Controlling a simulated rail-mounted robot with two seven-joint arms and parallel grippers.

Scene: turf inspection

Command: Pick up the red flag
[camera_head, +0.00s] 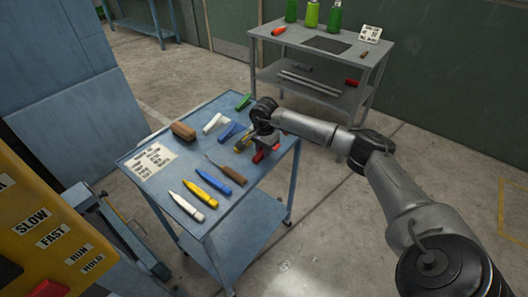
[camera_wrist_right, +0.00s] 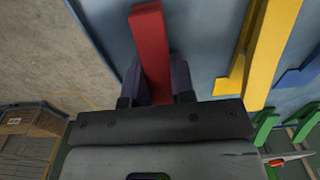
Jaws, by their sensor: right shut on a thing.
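The red flag (camera_head: 260,157) is at the right edge of the blue cart's top, partly hidden by my right gripper (camera_head: 264,146). In the right wrist view, the red flag (camera_wrist_right: 150,45) sits between the dark fingers of my right gripper (camera_wrist_right: 158,82), which is shut on it. The flag's long part sticks out past the fingers over the blue surface. I cannot tell whether the flag still touches the cart top. My left gripper is not in view.
A yellow flag (camera_wrist_right: 272,45) lies close beside the red one, with blue (camera_head: 228,132), white (camera_head: 215,122) and green (camera_head: 243,101) flags farther along. The cart also holds a brown block (camera_head: 183,131), markers (camera_head: 208,193) and a card (camera_head: 150,162). A grey bench (camera_head: 345,64) stands behind.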

